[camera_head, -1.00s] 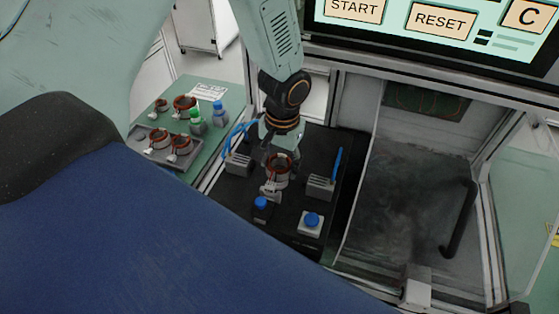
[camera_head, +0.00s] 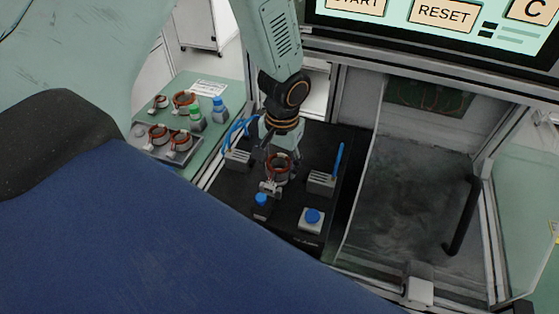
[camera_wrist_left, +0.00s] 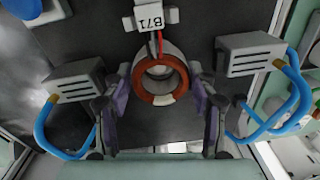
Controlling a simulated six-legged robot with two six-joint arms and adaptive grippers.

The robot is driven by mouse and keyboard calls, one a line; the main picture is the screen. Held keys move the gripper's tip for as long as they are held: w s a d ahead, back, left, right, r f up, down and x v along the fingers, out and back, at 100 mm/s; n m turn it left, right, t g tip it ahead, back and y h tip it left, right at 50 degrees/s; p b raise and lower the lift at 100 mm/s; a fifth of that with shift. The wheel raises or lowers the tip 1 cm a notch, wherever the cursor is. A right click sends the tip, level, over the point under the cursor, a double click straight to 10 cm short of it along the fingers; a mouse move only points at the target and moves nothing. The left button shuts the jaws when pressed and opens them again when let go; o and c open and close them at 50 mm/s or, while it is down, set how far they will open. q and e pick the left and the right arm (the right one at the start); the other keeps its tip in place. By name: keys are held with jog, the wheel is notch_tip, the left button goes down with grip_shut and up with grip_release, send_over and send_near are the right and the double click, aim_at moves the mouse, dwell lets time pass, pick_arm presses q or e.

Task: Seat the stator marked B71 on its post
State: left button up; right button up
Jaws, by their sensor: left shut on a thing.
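The stator marked B71 (camera_wrist_left: 160,80) is a grey ring with a copper-red winding and a white tag on red and black leads, lettered B71. It shows in the head view (camera_head: 279,169) over the black fixture plate. My left gripper (camera_wrist_left: 160,92) is shut on it, with a finger on each side of the ring. My right gripper is not in view.
Two grey slotted blocks with blue hoses flank the stator, left (camera_head: 238,160) and right (camera_head: 321,182). Blue buttons (camera_head: 312,218) stand in front. A tray (camera_head: 184,157) with other stators and bottles (camera_head: 196,120) are on the green table. A clear guard and handle (camera_head: 461,215) stand to the right.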

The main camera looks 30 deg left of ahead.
pick_arm(q)
jog(key=shift+f, duration=0.45)
jog(key=o, duration=1.5)
jog(key=shift+s, duration=0.1)
jog(key=shift+o, duration=0.2)
notch_tip(320, 180, up, 12)
jog(key=shift+d, duration=0.3)
